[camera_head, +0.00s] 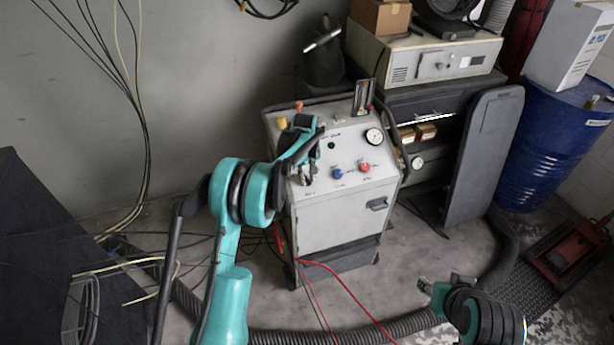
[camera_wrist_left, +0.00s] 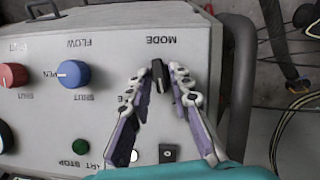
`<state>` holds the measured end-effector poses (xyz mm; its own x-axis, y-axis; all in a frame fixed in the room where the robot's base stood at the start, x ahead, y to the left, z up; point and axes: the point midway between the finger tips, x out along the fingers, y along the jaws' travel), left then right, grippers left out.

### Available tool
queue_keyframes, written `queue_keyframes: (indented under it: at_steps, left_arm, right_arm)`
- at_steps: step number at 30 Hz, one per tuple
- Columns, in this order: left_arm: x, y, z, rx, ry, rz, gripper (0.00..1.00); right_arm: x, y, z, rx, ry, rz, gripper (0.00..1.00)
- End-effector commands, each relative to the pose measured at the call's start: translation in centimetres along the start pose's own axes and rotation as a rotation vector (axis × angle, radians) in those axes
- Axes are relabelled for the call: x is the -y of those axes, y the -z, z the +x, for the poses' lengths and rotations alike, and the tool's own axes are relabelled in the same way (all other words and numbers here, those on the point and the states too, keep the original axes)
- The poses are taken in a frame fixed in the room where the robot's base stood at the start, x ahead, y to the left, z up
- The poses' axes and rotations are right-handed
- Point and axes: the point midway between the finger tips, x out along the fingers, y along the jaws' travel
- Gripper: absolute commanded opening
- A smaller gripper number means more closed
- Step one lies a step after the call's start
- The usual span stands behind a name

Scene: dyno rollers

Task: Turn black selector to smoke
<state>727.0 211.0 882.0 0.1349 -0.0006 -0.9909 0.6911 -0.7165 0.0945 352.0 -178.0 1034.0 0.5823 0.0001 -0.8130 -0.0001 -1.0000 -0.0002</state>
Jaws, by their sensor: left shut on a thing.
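The black selector (camera_wrist_left: 158,72) sits under the upside-down MODE label on the light grey machine's sloped panel (camera_head: 345,145). In the left wrist view, its bar points nearly straight up the picture, tilted slightly. My left gripper (camera_head: 304,178) is over the panel's left side, and its fingertips (camera_wrist_left: 162,88) close on the selector from both sides. The gripper hides the selector in the head view. The fingers cover most of the lettering around it; I cannot read a smoke mark. My right gripper (camera_head: 428,287) is low at the right, away from the machine; its jaws are unclear.
A blue knob (camera_wrist_left: 73,73) and a red knob (camera_wrist_left: 13,75) are beside the selector on the panel. A green button (camera_wrist_left: 81,146) is nearby. A gauge (camera_head: 374,136) is at the panel's right. Red cables and a corrugated hose (camera_head: 350,334) lie on the floor.

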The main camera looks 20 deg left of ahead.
Motion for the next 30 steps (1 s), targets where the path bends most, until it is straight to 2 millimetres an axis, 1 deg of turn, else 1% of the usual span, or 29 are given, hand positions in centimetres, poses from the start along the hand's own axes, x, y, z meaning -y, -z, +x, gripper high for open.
queue_keyframes:
  at_steps: [18,24,30]
  left_arm:
    - [-0.53,-0.36,0.26,0.005,0.225,0.533,0.0]
    - [-0.65,-0.45,0.34,0.005,0.282,0.672,0.0]
    - [-0.7,-0.54,0.37,0.006,0.321,0.769,0.0]
  right_arm:
    - [0.0,0.52,-0.74,0.0,0.0,0.0,0.4]
    - [0.0,0.53,-0.75,0.0,0.0,0.0,0.4]
    - [0.0,0.52,-0.74,0.0,0.0,0.0,0.4]
